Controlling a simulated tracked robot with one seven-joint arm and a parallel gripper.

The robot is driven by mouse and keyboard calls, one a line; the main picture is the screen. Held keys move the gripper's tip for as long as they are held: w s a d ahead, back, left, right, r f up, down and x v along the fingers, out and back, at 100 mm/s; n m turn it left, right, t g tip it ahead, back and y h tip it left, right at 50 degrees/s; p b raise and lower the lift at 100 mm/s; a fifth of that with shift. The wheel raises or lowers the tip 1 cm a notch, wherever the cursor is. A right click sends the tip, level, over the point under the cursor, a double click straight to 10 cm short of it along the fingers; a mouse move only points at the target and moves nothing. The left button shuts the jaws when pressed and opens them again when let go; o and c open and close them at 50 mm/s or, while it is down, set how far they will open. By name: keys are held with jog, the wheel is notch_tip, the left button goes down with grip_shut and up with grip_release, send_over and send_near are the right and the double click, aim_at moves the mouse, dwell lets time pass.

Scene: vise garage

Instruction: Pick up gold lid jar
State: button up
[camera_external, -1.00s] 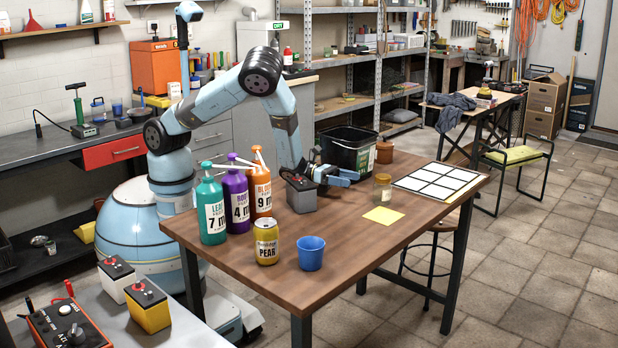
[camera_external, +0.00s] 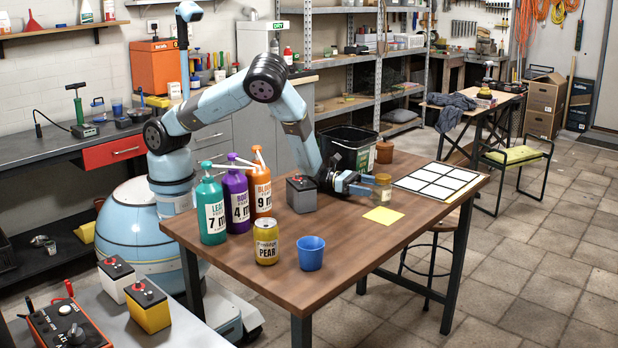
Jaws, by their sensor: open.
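The gold lid jar (camera_external: 382,188) stands upright on the wooden table, near its right side. It is a small clear jar with amber contents and a gold lid. My gripper (camera_external: 365,186) is low over the table, just left of the jar and pointing at it. Its fingers are open and reach close to the jar's left side. I cannot tell whether they touch the jar or partly surround it.
A grey battery (camera_external: 301,194) stands left of my gripper, and a black bin (camera_external: 347,150) behind it. A brown pot (camera_external: 385,152) is behind the jar. A yellow note (camera_external: 383,217) lies in front, a white grid sheet (camera_external: 438,183) to the right. Blue cup (camera_external: 311,253) and yellow can (camera_external: 266,240) stand nearer.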

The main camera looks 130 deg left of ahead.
aim_at(383, 189)
jog(key=shift+x, duration=2.6)
jog(key=shift+d+r, duration=0.1)
jog(key=shift+d, duration=0.05)
jog(key=shift+c, duration=0.2)
jog(key=c, duration=1.1)
